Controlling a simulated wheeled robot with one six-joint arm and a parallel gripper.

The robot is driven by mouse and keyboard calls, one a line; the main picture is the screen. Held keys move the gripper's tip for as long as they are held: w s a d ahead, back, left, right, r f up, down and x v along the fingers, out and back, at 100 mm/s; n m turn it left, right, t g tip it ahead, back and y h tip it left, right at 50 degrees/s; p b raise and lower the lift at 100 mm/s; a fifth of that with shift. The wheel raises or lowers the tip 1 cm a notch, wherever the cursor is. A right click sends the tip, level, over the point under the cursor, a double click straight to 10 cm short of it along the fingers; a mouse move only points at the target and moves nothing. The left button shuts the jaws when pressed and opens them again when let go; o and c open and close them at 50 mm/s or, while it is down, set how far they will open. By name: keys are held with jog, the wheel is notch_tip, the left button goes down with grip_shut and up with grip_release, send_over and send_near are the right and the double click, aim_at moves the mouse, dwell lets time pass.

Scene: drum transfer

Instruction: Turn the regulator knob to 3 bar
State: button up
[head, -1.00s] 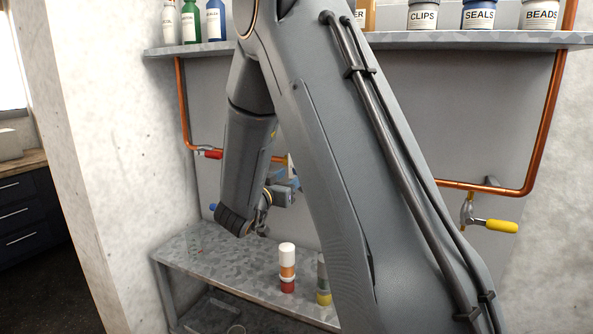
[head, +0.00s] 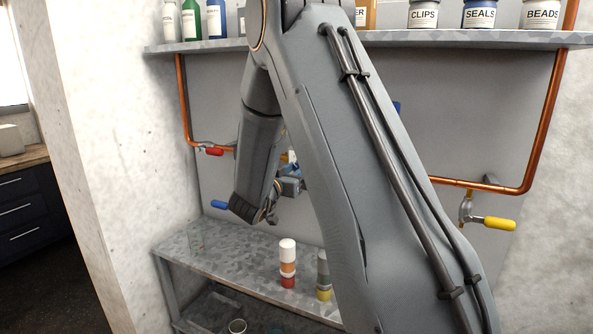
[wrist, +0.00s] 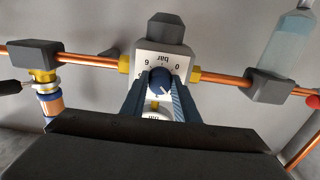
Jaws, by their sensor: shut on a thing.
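The regulator (wrist: 157,65) is on the copper pipe in the wrist view, its white dial plate upside down with "bar", 0 at the right and 6 at the left. Its round dark blue knob (wrist: 160,78) sits between the two fingers of my gripper (wrist: 160,92), which is shut on it. A pale mark shows on the knob face, but the exact value it points to is too small to read. A white gauge (wrist: 155,117) is partly hidden between the fingers. In the head view my arm hides the knob and most of the regulator.
The copper pipe runs along the back panel (head: 450,110). Valves with a red handle (head: 215,152), a blue handle (head: 219,204) and a yellow handle (head: 500,224) stick out. Two small bottles (head: 288,264) (head: 323,278) stand on the bench below. A shelf (head: 480,41) with jars is above.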

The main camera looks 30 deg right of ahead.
jog(key=shift+m+b, duration=0.4)
jog(key=m+b, duration=0.8)
dwell(0.5)
jog(key=o, duration=1.1)
jog(key=shift+c, duration=0.2)
jog(key=shift+a, duration=0.15)
jog(key=b+v, duration=0.1)
jog(key=v, duration=0.6)
jog(key=shift+s+a+b, duration=0.2)
jog(key=shift+a+b, duration=0.05)
jog(key=shift+b, duration=0.1)
